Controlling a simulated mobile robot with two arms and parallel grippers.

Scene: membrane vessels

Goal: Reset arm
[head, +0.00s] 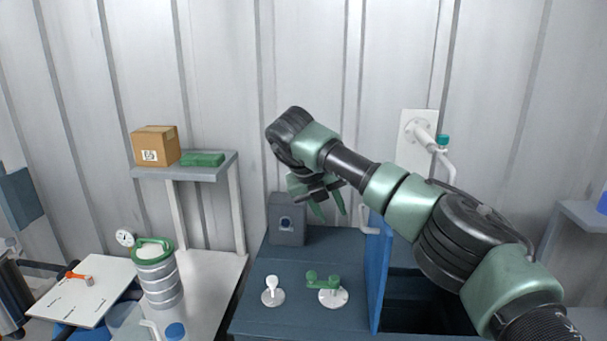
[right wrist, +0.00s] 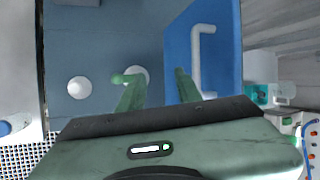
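My right gripper (head: 330,211) hangs over the dark blue bench (head: 255,325), its arm coming in from the right. Its two green fingers are apart with nothing between them; they also show in the right wrist view (right wrist: 158,82). Below it on the bench are a white knob on a round base (head: 271,290) and a green lever (head: 322,281) on a white round base. In the right wrist view the left finger partly overlaps the green lever; I cannot tell any contact. My left gripper is not in view.
A blue panel (head: 376,285) with a white handle (right wrist: 196,60) stands upright beside an opening in the bench. A grey block (head: 287,222) sits at the back. Left are a metal canister (head: 160,283), a shelf (head: 222,170) with a cardboard box (head: 155,147), and a white board (head: 75,297).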

